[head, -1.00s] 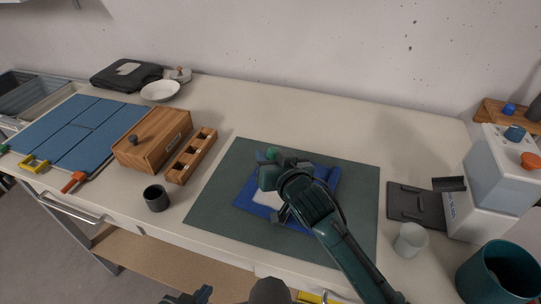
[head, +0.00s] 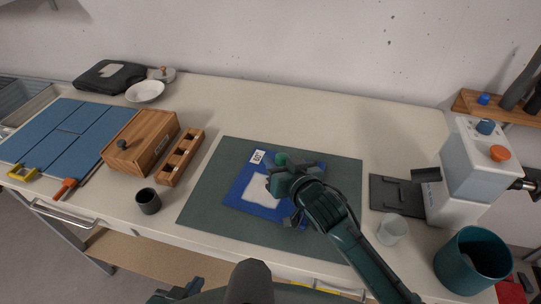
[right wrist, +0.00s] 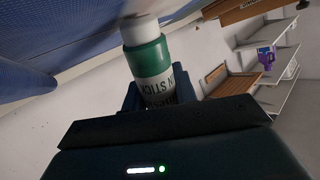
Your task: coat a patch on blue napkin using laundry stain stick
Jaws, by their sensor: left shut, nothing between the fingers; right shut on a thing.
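The blue napkin (head: 237,201) lies on a dark green mat (head: 205,205), with a pale patch (head: 262,192) in its middle and a white printed tag (head: 257,157) at its far edge. My right gripper (head: 283,176) is over the napkin's right side, shut on the laundry stain stick, whose green end (head: 281,158) shows. In the right wrist view the stick (right wrist: 150,68) has a green body, white tip and lettered label, close to blue cloth (right wrist: 45,50); I cannot tell if the tip touches. My left gripper (head: 180,291) shows partly at the bottom edge, shut and empty.
Left of the mat stand a dark cup (head: 148,201), a slotted wooden holder (head: 181,158) and a wooden box (head: 143,141). The table behind the mat is clear.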

